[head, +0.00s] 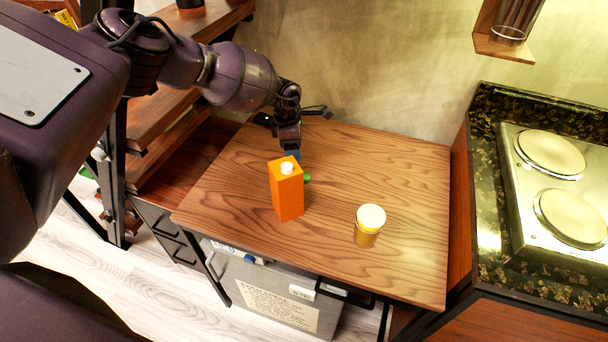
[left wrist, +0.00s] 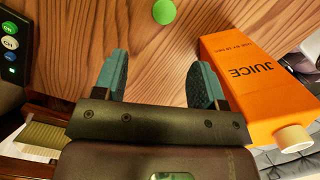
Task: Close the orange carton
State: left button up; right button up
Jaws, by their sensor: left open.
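The orange carton (head: 287,192) stands upright on the wooden table (head: 400,180), with a white spout (head: 287,168) on top. In the left wrist view the carton (left wrist: 258,85) reads "JUICE", and the pale spout (left wrist: 293,138) has no green piece on it. A small green round piece, like a cap (left wrist: 164,12), lies on the table; it shows just right of the carton in the head view (head: 307,177). My left gripper (head: 291,155) is behind the carton. Its teal fingers (left wrist: 155,78) are apart with nothing between them. My right gripper is not seen.
A stove (head: 560,190) on a dark counter borders the table at right, and wooden stairs (head: 165,125) rise at left. The table's right half is mostly clear.

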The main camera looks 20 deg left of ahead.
pick_arm(q)
jog(key=f, duration=0.2)
jog(key=d+f+b, duration=0.1)
jog(key=f, duration=0.1)
jog(key=shift+f, duration=0.25)
jog(key=shift+w+f, duration=0.1)
jog(key=shift+f, duration=0.4)
jog(key=shift+d+f, duration=0.15)
jog(key=shift+f, duration=0.1)
jog(key=f, duration=0.2)
jog(key=d+f+b, duration=0.1)
jog(key=f, duration=0.1)
jog(key=shift+d+f, duration=0.15)
jog(key=shift+f, duration=0.15)
jog(key=c, duration=1)
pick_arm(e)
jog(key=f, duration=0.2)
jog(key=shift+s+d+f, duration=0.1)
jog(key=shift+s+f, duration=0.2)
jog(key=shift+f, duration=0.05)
pick_arm(q)
jog(key=shift+w, duration=0.1)
